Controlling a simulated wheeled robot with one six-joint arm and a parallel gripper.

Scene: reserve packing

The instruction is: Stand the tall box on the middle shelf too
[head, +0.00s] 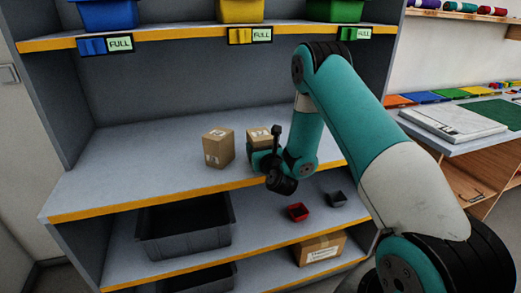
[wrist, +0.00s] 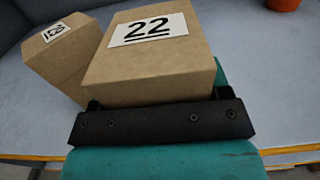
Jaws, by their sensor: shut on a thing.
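My gripper (head: 264,158) is shut on a brown cardboard box (head: 258,134) over the middle shelf (head: 130,165). In the wrist view this box (wrist: 150,65) carries a white label reading 22, and my gripper (wrist: 157,104) grips its near end. Its lower part is hidden by the gripper in the head view. I cannot tell whether it touches the shelf. A second brown box (head: 219,148) stands upright on the shelf just left of it. That box also shows at the left of the wrist view (wrist: 70,60), close beside the held box.
Blue (head: 107,14), yellow (head: 240,10) and green (head: 335,10) bins sit on the upper shelf above FULL signs. The middle shelf is clear at left.

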